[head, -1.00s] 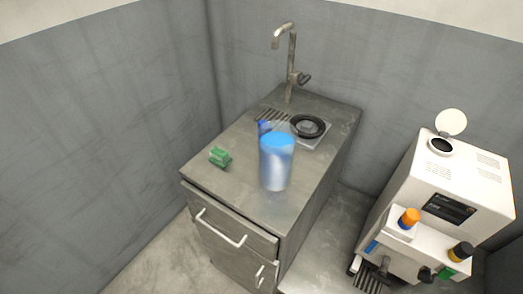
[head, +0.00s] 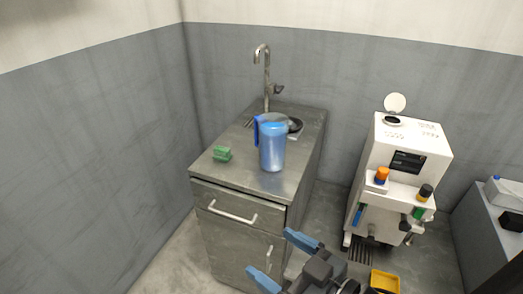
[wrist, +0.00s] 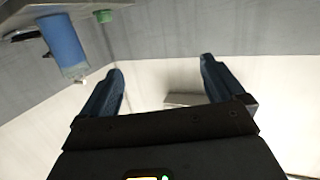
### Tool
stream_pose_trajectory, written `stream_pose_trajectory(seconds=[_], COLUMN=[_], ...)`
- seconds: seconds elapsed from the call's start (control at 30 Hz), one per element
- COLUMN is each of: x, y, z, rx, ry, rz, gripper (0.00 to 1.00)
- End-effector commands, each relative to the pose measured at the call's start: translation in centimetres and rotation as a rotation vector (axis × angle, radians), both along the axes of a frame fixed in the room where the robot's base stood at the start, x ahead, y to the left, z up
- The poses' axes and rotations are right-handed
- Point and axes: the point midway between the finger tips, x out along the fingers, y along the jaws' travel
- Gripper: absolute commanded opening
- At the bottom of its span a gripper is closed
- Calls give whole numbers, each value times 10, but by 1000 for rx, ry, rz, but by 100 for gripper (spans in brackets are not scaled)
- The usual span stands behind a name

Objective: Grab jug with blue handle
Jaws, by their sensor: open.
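The jug (head: 272,150) is a translucent blue cylinder with a blue lid. It stands upright on the metal counter (head: 225,178), in front of the sink. Its blue handle (head: 257,131) is on the left side. My gripper (head: 276,258) is open and empty, with blue fingers, low in front of the cabinet and apart from the jug. In the wrist view the two fingers (wrist: 160,75) are spread with nothing between them. A blue cylinder, seemingly the jug (wrist: 64,46), shows at the upper left there.
A green sponge-like block (head: 222,154) lies on the counter left of the jug, and a tall faucet (head: 266,75) rises behind it. A white machine (head: 396,175) stands to the right. A yellow tray (head: 384,281) is beside my gripper. Cabinet drawers (head: 235,205) face me.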

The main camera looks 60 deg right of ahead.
Motion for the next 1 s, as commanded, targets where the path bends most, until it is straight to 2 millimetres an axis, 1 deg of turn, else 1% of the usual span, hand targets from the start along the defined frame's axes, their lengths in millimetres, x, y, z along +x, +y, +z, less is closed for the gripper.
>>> stream_pose_trajectory(seconds=[0.03,0.07,0.1,0.17,0.2,0.27,0.3,0.37,0.4,0.47,0.5,0.6,0.7,0.73,0.87,1.0], x=[18,27,38,55,65,79,87,97,103,109,112,116,117,116,119,128], y=[-19,-29,-44,-68,-85,-111,-130,-160,-179,-207,-224,-260,-284,-289,-302,-313], z=[-7,-10,-12,-15,-15,-15,-14,-11,-7,-2,3,13,20,22,27,28], rx=[-9,-12,-17,-24,-29,-37,-42,-50,-54,-62,-66,-74,-79,-81,-82,-82], ry=[-22,-29,-39,-54,-63,-78,-87,-100,-111,-123,-130,-146,-153,-156,-160,-160], rz=[-48,-73,-106,-158,-192,-244,-279,-331,-364,-411,-439,-497,-536,-544,-561,-563], gripper=[100,100,100,100,100,100,100,100,100,100,100,100,100,100,100,100])
